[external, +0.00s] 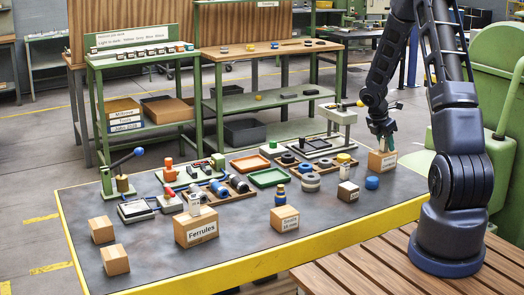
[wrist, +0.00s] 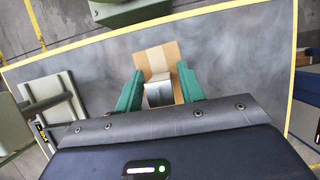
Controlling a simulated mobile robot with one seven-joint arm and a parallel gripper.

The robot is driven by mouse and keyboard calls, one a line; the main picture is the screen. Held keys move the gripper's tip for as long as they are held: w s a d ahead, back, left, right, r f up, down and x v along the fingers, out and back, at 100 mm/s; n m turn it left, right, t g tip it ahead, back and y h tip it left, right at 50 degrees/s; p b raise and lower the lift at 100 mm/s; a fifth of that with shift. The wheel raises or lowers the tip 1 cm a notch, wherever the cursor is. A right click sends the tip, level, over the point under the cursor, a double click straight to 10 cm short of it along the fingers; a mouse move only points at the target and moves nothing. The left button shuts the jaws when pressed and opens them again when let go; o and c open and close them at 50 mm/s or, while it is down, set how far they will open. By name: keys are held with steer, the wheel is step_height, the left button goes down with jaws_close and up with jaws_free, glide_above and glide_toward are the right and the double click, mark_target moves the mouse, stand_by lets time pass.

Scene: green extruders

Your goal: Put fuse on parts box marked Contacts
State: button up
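My gripper (external: 384,141) is low over a brown cardboard box (external: 382,161) at the right end of the table. The box has a white label that is too small to read. In the wrist view my two green fingers (wrist: 160,82) stand apart. A pale block with a grey face (wrist: 158,94), possibly the fuse, is between them over the brown box (wrist: 152,52). Narrow gaps seem to show beside it. I cannot tell whether it rests on the box.
Boxes marked Ferrules (external: 190,230) and a smaller labelled box (external: 284,219) stand along the front edge. The table's front right is fairly clear.

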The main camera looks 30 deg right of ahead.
steer(key=shift+o, duration=0.3)
steer(key=s+a+r+m, duration=0.2)
steer(key=a+r, duration=0.3)
steer(key=r, duration=0.5)
steer(key=s+a+r+m, duration=0.25)
steer(key=a+r, duration=0.35)
steer(key=r, duration=0.4)
steer(key=s+a+r+m+t+y, duration=0.1)
steer(key=s+a+r+m, duration=0.3)
steer(key=s, duration=0.5)
steer(key=s+a+r+m+t+y, duration=0.2)
steer(key=s+a+r+m, duration=0.2)
steer(key=s+a, duration=0.4)
steer(key=s+a+r+m+t+y, duration=0.1)
steer(key=s+a+r+m, duration=0.3)
steer(key=s, duration=0.6)
steer(key=a+m, duration=0.1)
steer(key=a, duration=0.1)
steer(key=shift+a+r+t, duration=0.15)
steer(key=shift+a+t, duration=0.15)
steer(key=shift+a, duration=0.05)
steer(key=shift+o, duration=0.2)
steer(key=shift+m, duration=0.25)
